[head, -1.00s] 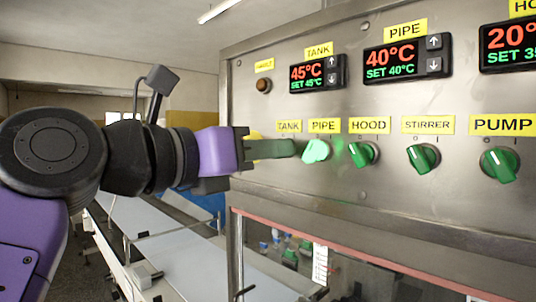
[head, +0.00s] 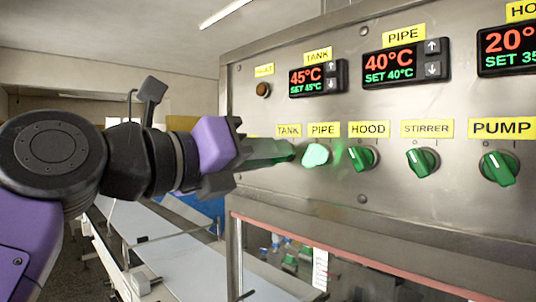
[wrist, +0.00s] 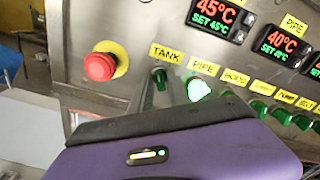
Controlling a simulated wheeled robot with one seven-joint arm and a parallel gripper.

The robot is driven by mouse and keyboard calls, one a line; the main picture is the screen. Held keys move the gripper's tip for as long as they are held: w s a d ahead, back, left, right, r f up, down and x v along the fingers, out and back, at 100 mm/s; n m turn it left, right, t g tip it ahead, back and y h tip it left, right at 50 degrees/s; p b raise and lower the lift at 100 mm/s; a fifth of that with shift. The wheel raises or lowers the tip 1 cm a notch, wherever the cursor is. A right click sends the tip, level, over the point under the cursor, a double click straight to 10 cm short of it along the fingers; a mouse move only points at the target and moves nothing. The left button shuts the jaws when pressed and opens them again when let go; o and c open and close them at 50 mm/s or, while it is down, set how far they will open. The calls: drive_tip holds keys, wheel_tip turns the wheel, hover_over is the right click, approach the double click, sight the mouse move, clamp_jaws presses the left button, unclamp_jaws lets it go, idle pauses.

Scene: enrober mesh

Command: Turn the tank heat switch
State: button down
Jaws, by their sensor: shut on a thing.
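The tank heat switch (wrist: 159,77) is a green knob below the yellow TANK label (head: 288,130) on the steel control panel. My gripper (head: 286,150) reaches it from the left, and its jaws are shut on the knob. In the wrist view the fingers (wrist: 160,88) stand on either side of the knob. In the head view the fingers hide most of the knob, so its exact pointer angle cannot be read. The tank display (head: 316,77) reads 45°C, SET 45°C.
The brightly lit pipe knob (head: 316,154) is close to the right of my fingertips. The hood (head: 363,157), stirrer (head: 422,161) and pump (head: 498,168) knobs follow rightward. A red emergency button (wrist: 100,66) is left of the tank switch. A conveyor (head: 190,255) runs below.

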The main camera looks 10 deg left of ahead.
drive_tip(key=c, duration=1.5)
unclamp_jaws()
drive_tip(key=b+v, duration=0.2)
drive_tip(key=v, duration=0.6)
drive_tip(key=shift+w, duration=0.1)
